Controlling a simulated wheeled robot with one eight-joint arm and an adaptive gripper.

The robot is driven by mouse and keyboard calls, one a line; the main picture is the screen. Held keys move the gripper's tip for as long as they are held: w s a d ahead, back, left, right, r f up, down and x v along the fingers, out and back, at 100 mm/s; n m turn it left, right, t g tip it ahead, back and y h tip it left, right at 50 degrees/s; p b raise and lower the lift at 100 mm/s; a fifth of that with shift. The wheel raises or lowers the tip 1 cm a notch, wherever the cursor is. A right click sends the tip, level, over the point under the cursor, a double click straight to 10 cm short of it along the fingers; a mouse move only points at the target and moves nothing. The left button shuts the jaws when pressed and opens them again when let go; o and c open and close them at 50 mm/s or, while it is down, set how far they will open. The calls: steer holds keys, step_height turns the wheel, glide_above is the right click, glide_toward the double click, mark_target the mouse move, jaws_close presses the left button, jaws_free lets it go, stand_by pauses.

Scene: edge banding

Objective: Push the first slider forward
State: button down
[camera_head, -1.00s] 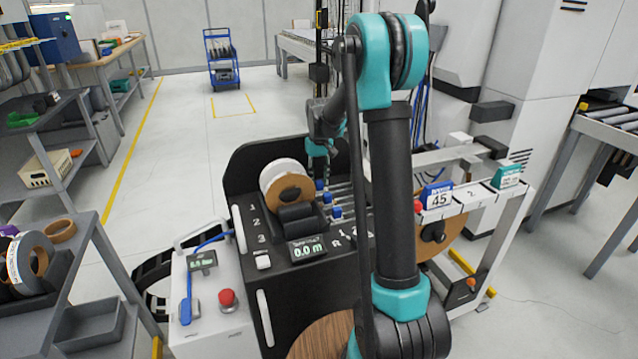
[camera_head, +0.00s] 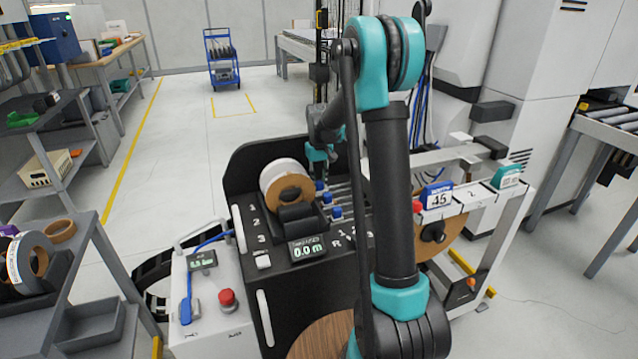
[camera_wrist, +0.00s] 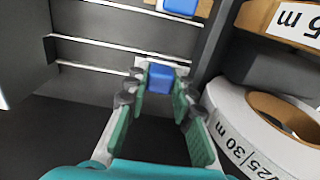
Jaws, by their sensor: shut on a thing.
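Blue slider knobs sit on pale rails on the dark machine panel. The first slider (camera_wrist: 160,78) is between my gripper's (camera_wrist: 158,88) teal fingertips in the wrist view. The gripper is shut on this blue knob. A second blue knob (camera_wrist: 180,5) shows at the top edge of the wrist view, apart from the fingers. In the head view my gripper (camera_head: 319,168) is at the far end of the row of knobs, above the far blue knob (camera_head: 319,185). Two nearer blue knobs, the middle one (camera_head: 327,198) and the near one (camera_head: 336,211), stand clear of it.
A white tape roll (camera_wrist: 270,125) lies right beside the fingers in the wrist view. Tape rolls (camera_head: 290,187) also stand left of the knobs in the head view. The dark back panel (camera_head: 255,160) rises behind. A small display (camera_head: 307,249) reads 0.0 m.

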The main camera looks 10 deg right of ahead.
glide_toward(343, 188)
step_height(343, 188, down, 5)
steer(key=shift+f, duration=0.1)
steer(key=c, duration=1.6)
jaws_free()
steer(key=shift+o, duration=0.2)
step_height(343, 188, up, 12)
